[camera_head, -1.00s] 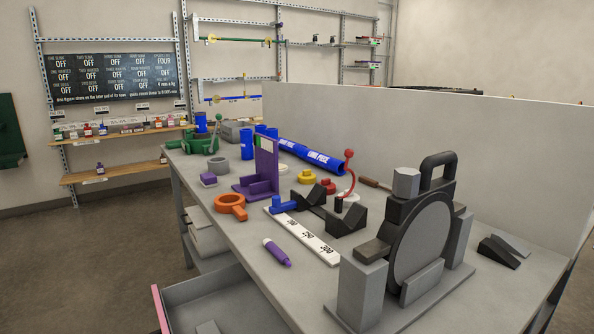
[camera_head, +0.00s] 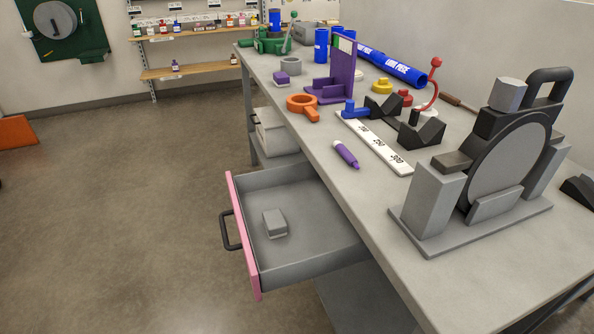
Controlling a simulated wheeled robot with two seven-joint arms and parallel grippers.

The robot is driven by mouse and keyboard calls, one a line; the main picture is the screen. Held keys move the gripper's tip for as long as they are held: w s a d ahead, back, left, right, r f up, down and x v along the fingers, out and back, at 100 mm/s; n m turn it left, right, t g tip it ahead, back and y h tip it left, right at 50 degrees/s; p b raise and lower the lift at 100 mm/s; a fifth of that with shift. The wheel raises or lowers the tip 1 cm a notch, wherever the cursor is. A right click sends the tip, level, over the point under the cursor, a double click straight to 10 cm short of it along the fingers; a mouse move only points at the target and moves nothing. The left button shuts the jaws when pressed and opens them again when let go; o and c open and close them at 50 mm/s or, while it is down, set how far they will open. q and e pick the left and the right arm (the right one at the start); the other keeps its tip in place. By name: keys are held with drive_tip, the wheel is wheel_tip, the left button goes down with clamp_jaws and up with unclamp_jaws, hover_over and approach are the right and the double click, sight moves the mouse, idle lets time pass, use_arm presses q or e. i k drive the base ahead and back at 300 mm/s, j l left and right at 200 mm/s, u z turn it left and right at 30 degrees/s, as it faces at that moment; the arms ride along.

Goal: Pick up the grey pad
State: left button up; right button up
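A small grey pad (camera_head: 274,223), a block with a lighter top, lies on the floor of the open drawer (camera_head: 308,262). It sits toward the drawer's pink front, apart from the side walls. The drawer is grey inside, with a pink front panel and a black handle, and is pulled out to the left from under the workbench. Neither of my grippers shows in the head view.
The grey workbench (camera_head: 352,200) overhangs the drawer's right end. On it stand a grey machine with a round plate (camera_head: 505,165), a white ruler (camera_head: 378,144), a purple marker (camera_head: 346,154) and an orange ring (camera_head: 302,103). Floor left of the drawer (camera_head: 120,220) is clear.

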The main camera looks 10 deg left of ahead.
sight(276, 226)
drive_tip(key=j+z, duration=0.35)
drive_tip(key=j, duration=0.35)
drive_tip(key=j+z, duration=0.4)
drive_tip(key=j, duration=0.3)
